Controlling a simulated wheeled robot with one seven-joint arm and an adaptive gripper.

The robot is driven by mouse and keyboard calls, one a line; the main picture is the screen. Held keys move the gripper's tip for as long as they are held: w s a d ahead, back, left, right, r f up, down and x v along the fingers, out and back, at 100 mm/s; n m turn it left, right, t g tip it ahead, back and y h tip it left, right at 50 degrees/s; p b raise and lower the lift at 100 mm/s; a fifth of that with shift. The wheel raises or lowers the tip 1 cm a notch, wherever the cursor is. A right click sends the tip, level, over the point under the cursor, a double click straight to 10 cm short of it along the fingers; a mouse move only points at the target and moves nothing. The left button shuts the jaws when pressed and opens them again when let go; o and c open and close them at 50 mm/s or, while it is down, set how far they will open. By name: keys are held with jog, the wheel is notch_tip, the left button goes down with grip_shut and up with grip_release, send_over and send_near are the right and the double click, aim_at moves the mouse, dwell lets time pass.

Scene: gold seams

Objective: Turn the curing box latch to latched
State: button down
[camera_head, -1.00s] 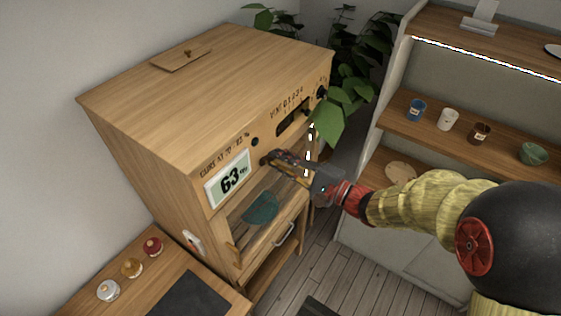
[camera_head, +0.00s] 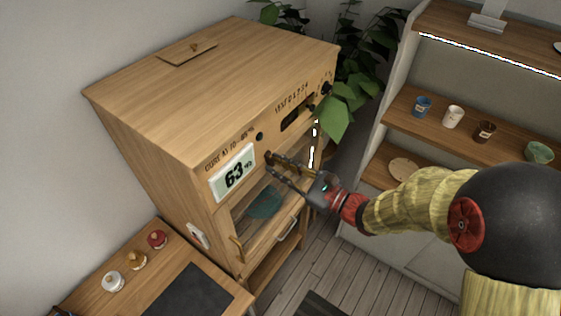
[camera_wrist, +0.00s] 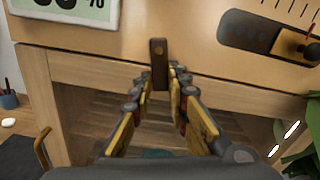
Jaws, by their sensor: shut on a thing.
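The curing box (camera_head: 215,100) is a light wooden cabinet with a sloping front and a display reading 63 %. Its latch (camera_wrist: 158,58) is a small dark brown bar with a pivot dot at its top. It points straight down over the top edge of the door in the wrist view. In the head view the latch (camera_head: 267,156) is small and partly hidden. My gripper (camera_wrist: 160,85) is shut on the lower end of the latch, a finger on each side. In the head view my gripper (camera_head: 280,166) reaches the box front from the right.
A slotted slider (camera_wrist: 285,42) is right of the latch. The glazed door has a brass handle (camera_head: 237,249), with a teal bowl (camera_head: 265,203) behind the glass. Plant leaves (camera_head: 335,118) hang close to the box's right side. A shelf with cups (camera_head: 453,116) stands at right.

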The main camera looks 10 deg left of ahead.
jog(key=shift+s+a+m+p, duration=0.1)
jog(key=shift+s+m+p, duration=0.15)
jog(key=shift+m, duration=0.4)
jog(key=shift+s+a+m+p, duration=0.15)
jog(key=shift+m+p, duration=0.15)
jog(key=shift+m, duration=0.35)
jog(key=shift+f, duration=0.1)
jog(key=c, duration=1.7)
grip_release()
jog(key=shift+d, duration=0.1)
jog(key=v, duration=1.2)
